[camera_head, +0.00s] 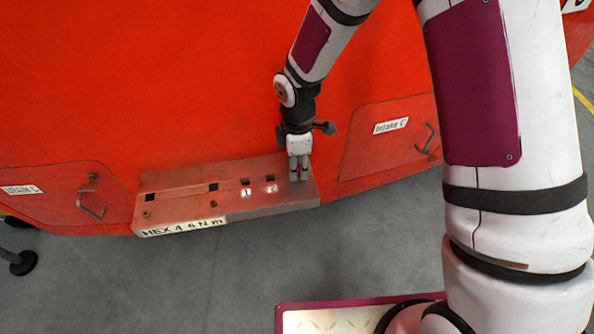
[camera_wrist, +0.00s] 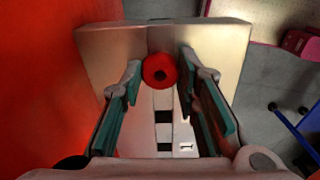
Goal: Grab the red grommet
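In the head view my gripper (camera_head: 299,172) is over the right end of the shelf (camera_head: 170,182), and the grommet is hidden there.
The shelf juts from a red nosecone (camera_head: 150,80) and has several square holes and numbered labels. Panels with handles flank it, one marked Intake C (camera_head: 390,126). Grey floor (camera_head: 340,240) lies clear below.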

